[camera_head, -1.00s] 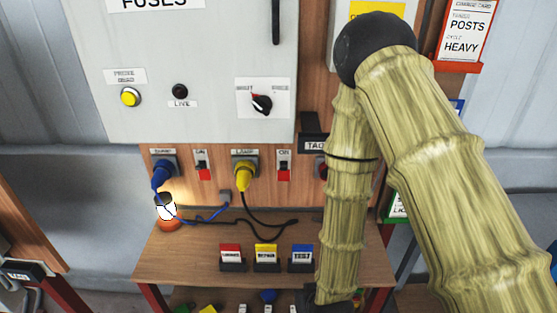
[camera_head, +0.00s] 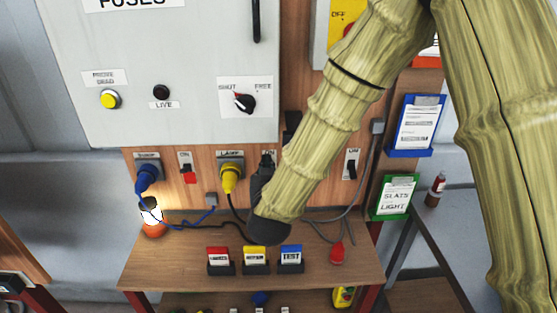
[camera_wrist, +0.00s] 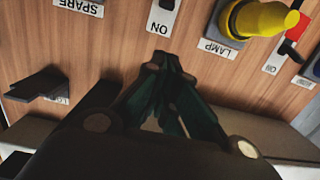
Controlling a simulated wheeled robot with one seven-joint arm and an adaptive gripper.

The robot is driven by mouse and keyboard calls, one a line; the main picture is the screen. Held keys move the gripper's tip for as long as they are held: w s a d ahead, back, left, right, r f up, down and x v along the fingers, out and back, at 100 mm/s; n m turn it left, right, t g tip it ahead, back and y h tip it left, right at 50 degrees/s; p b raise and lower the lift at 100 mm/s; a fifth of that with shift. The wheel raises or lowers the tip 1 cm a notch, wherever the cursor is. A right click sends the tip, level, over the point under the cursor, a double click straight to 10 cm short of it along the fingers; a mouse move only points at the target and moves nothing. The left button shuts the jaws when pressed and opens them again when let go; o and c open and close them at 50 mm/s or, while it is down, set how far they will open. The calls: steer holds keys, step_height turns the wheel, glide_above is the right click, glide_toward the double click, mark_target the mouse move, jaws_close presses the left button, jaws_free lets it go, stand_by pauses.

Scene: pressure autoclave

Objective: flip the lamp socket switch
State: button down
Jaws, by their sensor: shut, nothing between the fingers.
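The lamp socket (camera_head: 230,160) holds a yellow plug (camera_head: 228,180) on the wooden panel; the plug is also at the upper right of the wrist view (camera_wrist: 262,18). The lamp socket switch (camera_head: 268,158) is just right of it, largely hidden behind my gripper. In the wrist view its white ON plate (camera_wrist: 158,26) shows at the top edge, with part of a dark rocker; the rest is cut off, so I cannot tell its position. My gripper (camera_wrist: 165,62) is shut and empty, its tips close to the panel just below that plate. I cannot tell whether they touch.
A switch with red showing (camera_head: 188,172) is left of the lamp socket, beside a blue plug (camera_head: 148,177). Another switch (camera_head: 350,165) is to the right. Cables and red, yellow and blue card holders (camera_head: 254,262) occupy the shelf (camera_head: 150,270) below.

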steer(key=shift+w+d+r, duration=0.15)
steer(key=shift+d+r, duration=0.05)
steer(key=shift+d, duration=0.15)
steer(key=w+p, duration=0.1)
steer(key=w, duration=0.2)
steer(key=w+p, duration=0.1)
steer(key=w, duration=0.2)
steer(key=w+f+p, duration=0.1)
steer(key=w, duration=0.3)
steer(key=shift+a+p, duration=0.2)
steer(key=shift+p, duration=0.15)
steer(key=shift+s+f+p, duration=0.15)
steer(key=shift+s+f, duration=0.1)
steer(key=shift+f, duration=0.25)
steer(key=shift+s+f+p, duration=0.15)
steer(key=shift+s+f, duration=0.1)
steer(key=shift+f, duration=0.2)
steer(key=shift+s+f+p, duration=0.15)
steer(key=shift+s+f, duration=0.05)
steer(key=shift+f, duration=0.25)
steer(key=shift+s+f+p, duration=0.15)
steer(key=shift+s+f, duration=0.05)
steer(key=shift+f, duration=0.25)
steer(key=shift+d+f+b, duration=0.1)
steer(key=shift+f+b, duration=0.2)
steer(key=shift+b, duration=0.3)
